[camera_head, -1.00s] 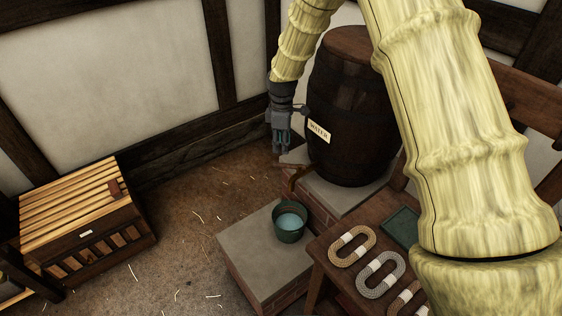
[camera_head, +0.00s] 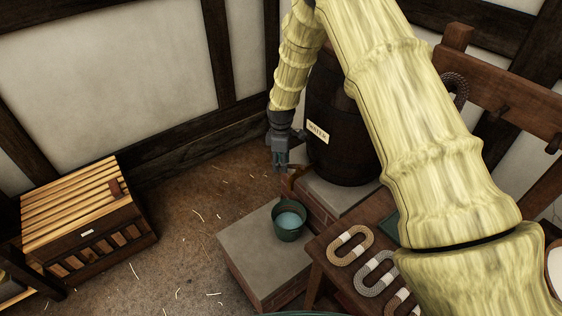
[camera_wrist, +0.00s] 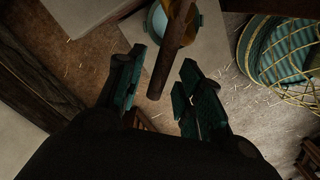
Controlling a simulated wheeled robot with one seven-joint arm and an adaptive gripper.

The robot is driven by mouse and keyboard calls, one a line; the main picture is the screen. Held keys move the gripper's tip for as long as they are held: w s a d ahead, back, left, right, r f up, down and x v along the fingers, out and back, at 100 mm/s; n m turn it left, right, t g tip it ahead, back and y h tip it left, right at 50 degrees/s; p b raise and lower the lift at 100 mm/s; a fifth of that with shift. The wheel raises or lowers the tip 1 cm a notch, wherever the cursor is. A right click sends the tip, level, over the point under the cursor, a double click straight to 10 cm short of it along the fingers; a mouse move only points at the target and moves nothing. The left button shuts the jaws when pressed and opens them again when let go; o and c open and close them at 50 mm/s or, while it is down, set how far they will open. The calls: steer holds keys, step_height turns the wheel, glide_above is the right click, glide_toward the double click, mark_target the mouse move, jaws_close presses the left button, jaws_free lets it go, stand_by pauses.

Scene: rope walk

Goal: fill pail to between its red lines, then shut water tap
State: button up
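The water barrel (camera_head: 340,140), dark wood with a WATER label, stands on a brick-edged block. Its brown wooden tap (camera_head: 296,178) juts out above the green pail (camera_head: 288,228). The pail stands upright on a lower slab and holds pale blue water (camera_head: 290,219). Its red lines cannot be made out, nor can a running stream. My gripper (camera_head: 280,168) points down just beside the tap. In the wrist view my gripper (camera_wrist: 163,64) is open, with the brown tap (camera_wrist: 174,45) showing between its fingers. The pail (camera_wrist: 153,22) shows beyond, partly covered by the tap.
A bench (camera_head: 330,233) with several rope coils (camera_head: 348,245) stands right of the slab (camera_head: 262,256). A slatted wooden crate (camera_head: 88,215) is at left. Straw-strewn floor (camera_head: 185,245) lies free between them. A timbered wall is close behind my gripper.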

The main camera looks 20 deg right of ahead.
jaws_close()
steer(key=shift+s, duration=0.1)
steer(key=shift+s+a+r+n+p, duration=0.15)
steer(key=shift+s+n, duration=0.35)
steer(key=shift+n, duration=0.45)
steer(key=shift+s+a+f+n+p, duration=0.15)
steer(key=shift+s+n, duration=0.3)
steer(key=shift+n, duration=0.45)
steer(key=shift+s+r+n+p, duration=0.15)
steer(key=shift+s+n, duration=0.35)
steer(key=shift+n, duration=0.45)
jaws_free()
